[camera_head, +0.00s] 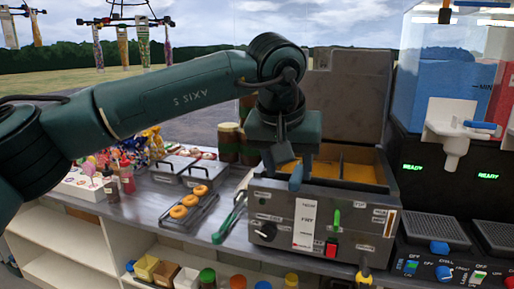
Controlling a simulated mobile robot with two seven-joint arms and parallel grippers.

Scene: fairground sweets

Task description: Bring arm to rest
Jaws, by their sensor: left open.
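My left arm comes in from the left and reaches across the counter to the right. My right gripper is out of view.
Doughnuts (188,205) lie on a tray left of the fryer, with green tongs (230,218) beside them. Lidded metal containers (205,174) stand behind. A drinks machine (455,160) is at the right. Shelves with jars (208,277) are below.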

